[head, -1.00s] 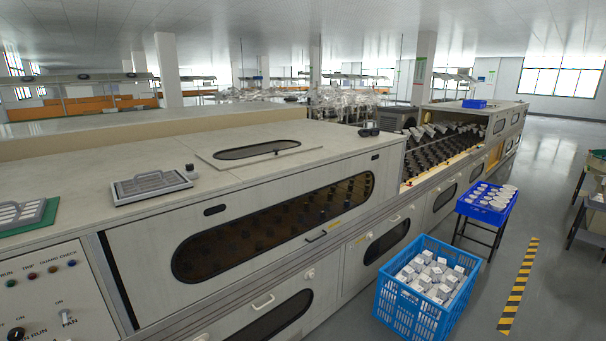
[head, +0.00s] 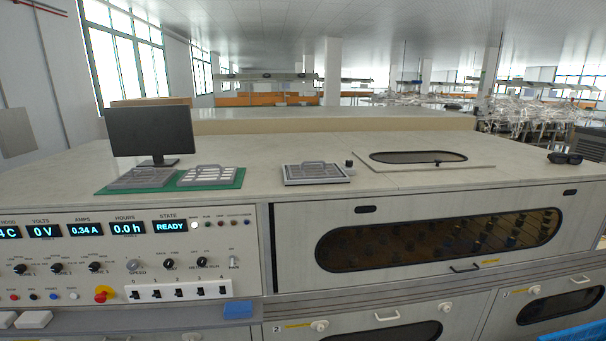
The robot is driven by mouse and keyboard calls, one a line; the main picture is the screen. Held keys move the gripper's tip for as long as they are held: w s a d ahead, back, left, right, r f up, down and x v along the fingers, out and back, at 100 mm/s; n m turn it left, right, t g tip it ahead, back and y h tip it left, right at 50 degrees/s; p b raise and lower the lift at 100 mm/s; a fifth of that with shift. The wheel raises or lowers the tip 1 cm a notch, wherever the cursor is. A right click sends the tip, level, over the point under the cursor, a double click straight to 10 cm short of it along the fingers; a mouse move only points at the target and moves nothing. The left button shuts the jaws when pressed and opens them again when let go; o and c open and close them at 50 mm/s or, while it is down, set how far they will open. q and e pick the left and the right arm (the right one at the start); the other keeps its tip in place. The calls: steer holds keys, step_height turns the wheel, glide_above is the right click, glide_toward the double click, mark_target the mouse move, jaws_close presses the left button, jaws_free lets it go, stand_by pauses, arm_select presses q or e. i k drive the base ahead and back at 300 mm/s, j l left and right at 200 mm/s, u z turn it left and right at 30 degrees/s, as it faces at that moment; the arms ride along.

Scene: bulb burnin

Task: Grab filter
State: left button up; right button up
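Three flat, framed panels with handles lie on the machine's top; they look like filters. A grey one (head: 138,179) and a lighter one with white slats (head: 206,174) lie side by side on a green mat (head: 232,184). A third, grey-framed one (head: 314,174) sits to their right, directly on the machine top, with a small dark knob (head: 348,166) at its right end. Neither of my grippers shows in the head view.
A monitor (head: 150,132) stands behind the mat. The control panel (head: 120,245) below reads READY, with switches and a red button (head: 104,294). A hatch (head: 418,157) and dark goggles-like item (head: 565,158) are further right. A windowed door (head: 440,243) faces me.

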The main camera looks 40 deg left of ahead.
mark_target(306, 170)
steer(key=u, duration=1.05)
steer(key=i+j, duration=0.25)
steer(key=j, duration=0.1)
